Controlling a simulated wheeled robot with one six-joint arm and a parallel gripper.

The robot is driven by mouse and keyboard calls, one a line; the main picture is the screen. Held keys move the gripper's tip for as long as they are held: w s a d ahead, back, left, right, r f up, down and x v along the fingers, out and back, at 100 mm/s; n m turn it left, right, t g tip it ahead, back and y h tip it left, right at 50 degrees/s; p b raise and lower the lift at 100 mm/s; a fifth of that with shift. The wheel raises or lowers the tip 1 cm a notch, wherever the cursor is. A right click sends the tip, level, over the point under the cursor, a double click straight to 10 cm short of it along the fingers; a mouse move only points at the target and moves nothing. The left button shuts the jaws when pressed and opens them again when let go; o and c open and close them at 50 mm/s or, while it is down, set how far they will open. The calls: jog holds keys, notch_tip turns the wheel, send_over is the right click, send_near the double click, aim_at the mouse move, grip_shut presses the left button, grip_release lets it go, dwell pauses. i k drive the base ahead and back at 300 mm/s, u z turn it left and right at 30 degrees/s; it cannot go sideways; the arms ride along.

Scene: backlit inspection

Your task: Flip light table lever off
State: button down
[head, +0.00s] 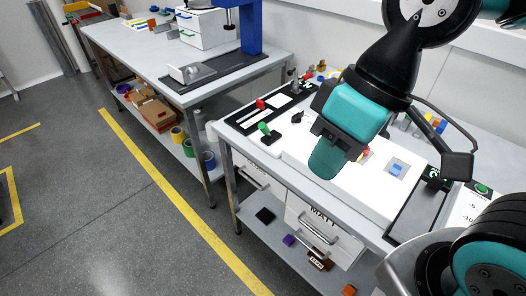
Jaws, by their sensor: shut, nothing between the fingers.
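The light table (296,151) is a bright white panel on the bench, glowing in the head view and partly covered by my arm. At its left end stand a green block-like part (264,128) and a red one (260,104) on dark bases. A small black upright part (297,117) stands near the panel's back left corner. I cannot tell which of these is the lever, or its position. My teal and black gripper (325,161) is shut and empty, pointing down in front of the panel in the picture. It hides the panel's middle.
Small coloured items stand along the back wall. A second bench (140,52) with a blue stand is at left. Below are a shelf and drawers; the grey floor at left is clear.

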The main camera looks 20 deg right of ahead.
aim_at(263, 127)
jog(key=z, duration=2.2)
jog(key=k, duration=1.55)
jog(key=u, duration=1.9)
jog(key=i, duration=0.5)
